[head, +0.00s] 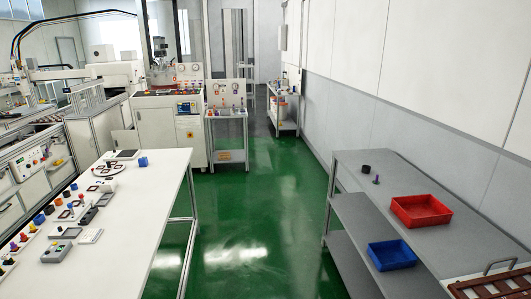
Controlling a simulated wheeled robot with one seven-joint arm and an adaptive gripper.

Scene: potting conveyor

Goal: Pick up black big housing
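A small round black part (366,169), which may be the black big housing, sits on the grey table at the right, near its far left corner. Other dark parts, including a black one (49,210), lie among the coloured pieces on the white table at the left. They are too small for me to tell which is a big housing. My gripper is not in this view.
The white table (135,225) is at the left. Green floor (258,215) lies clear between the tables.

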